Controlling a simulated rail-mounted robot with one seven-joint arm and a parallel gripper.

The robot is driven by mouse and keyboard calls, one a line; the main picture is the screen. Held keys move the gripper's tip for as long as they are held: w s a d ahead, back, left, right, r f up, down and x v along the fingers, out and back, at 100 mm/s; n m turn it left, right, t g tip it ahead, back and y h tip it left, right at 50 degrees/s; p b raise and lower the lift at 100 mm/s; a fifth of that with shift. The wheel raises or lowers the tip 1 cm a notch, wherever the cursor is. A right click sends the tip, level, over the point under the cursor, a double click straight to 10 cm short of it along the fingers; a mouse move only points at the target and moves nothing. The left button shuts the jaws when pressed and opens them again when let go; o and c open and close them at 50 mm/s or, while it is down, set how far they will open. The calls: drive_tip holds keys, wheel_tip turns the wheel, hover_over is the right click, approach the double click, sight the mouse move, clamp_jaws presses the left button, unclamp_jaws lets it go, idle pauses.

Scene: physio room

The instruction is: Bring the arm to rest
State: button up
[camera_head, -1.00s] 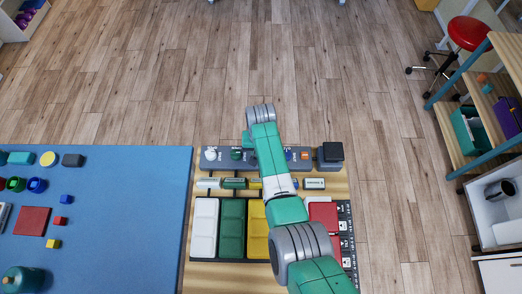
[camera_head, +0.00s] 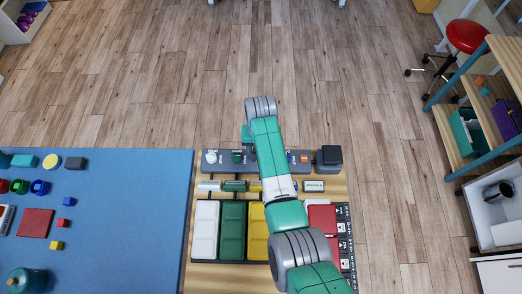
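My arm reaches up the picture from the lower right, over the wooden board with the coloured trays. Its far end stands over the grey strip (camera_head: 222,167) at the board's back. My gripper's fingers do not show; the arm's far end hides them or they are out of sight. I see nothing held.
Below the arm are a white tray (camera_head: 206,228), a green tray (camera_head: 232,230), a partly hidden yellow tray (camera_head: 257,245) and a red tray (camera_head: 322,217). A black block (camera_head: 329,155) stands at the strip's right end. A blue mat (camera_head: 120,220) with several small objects lies left. A shelf (camera_head: 495,70) stands right.

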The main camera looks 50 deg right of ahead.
drive_tip(key=shift+r, duration=1.15)
drive_tip(key=w+a+r+n+t+h, duration=0.1)
drive_tip(key=w+r+n+t+h, duration=0.3)
drive_tip(key=w+r, duration=0.6)
drive_tip(key=w+a+r+t, duration=0.2)
drive_tip(key=a+r+t, duration=0.2)
drive_tip(key=r, duration=0.7)
drive_tip(key=w+a+r+t, duration=0.2)
drive_tip(key=a+r+t, duration=0.25)
drive_tip(key=r, duration=0.65)
drive_tip(key=s+a+r+n+t, duration=0.2)
drive_tip(key=a+r+t, duration=0.2)
drive_tip(key=a+r, duration=0.6)
drive_tip(key=s+a+r+n+t+y, duration=0.2)
drive_tip(key=s+a+r+t, duration=0.3)
drive_tip(key=s+r, duration=0.5)
drive_tip(key=s+a+r+n+t+y, duration=0.2)
drive_tip(key=s+a+r+t, duration=0.2)
drive_tip(key=s+a+r, duration=0.6)
drive_tip(key=w+d+r+p, duration=0.1)
drive_tip(key=d+r+p, duration=0.1)
drive_tip(key=r+p, duration=0.7)
drive_tip(key=w+d+r+p, duration=0.1)
drive_tip(key=r+p, duration=0.8)
drive_tip(key=r, duration=0.2)
drive_tip(key=shift+w+d+r+p, duration=0.25)
drive_tip(key=shift+w+d+p, duration=0.1)
